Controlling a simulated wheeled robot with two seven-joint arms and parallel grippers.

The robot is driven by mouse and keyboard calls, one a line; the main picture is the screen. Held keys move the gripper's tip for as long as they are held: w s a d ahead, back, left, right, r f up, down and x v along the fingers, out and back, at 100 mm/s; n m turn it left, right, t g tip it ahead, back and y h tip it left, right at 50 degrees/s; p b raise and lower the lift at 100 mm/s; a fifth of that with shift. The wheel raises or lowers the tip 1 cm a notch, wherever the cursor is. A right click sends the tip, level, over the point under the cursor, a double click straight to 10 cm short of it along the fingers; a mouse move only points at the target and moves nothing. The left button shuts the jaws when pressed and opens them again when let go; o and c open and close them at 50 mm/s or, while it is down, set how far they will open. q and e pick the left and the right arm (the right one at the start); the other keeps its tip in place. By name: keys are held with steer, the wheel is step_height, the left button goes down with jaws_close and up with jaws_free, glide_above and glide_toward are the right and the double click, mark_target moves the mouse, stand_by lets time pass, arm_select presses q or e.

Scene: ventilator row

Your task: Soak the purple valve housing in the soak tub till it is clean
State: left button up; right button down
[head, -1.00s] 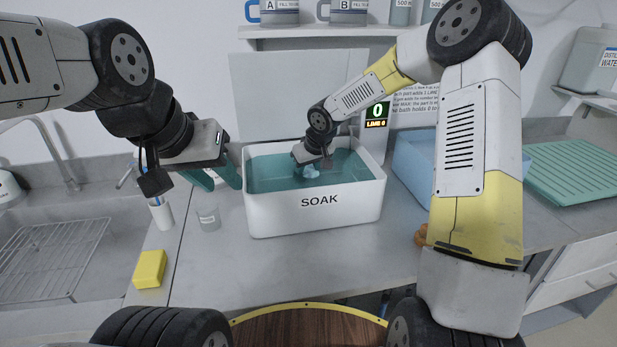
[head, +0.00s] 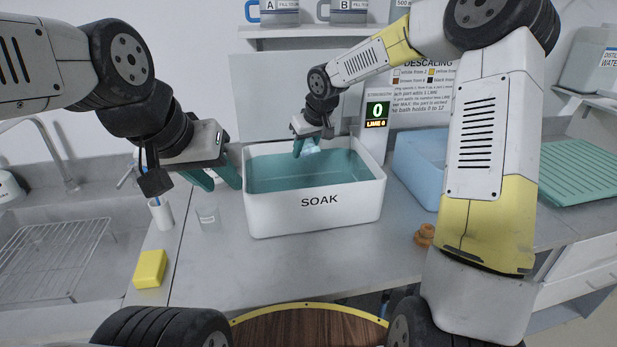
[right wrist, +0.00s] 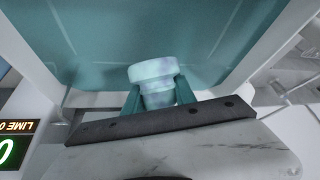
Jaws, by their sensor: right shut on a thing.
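The soak tub (head: 318,213) is a white box marked SOAK, with teal liquid in it, in the middle of the counter. My right gripper (head: 304,146) is shut on a pale, whitish-lavender stepped part, the valve housing (head: 313,149), over the back of the tub. The part seems to be above the liquid. In the right wrist view the housing (right wrist: 153,77) sits between the teal fingers and looks mostly pale, with faint bluish-purple tints. My left gripper (head: 213,176) is open and empty, left of the tub.
A display (head: 376,113) behind the tub reads 0, with a LIME line below. A blue bin (head: 420,170) and a green ribbed mat (head: 575,170) lie right. The sink is left.

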steer(key=shift+r, duration=2)
stand_by(0.7)
steer(key=shift+r, duration=2)
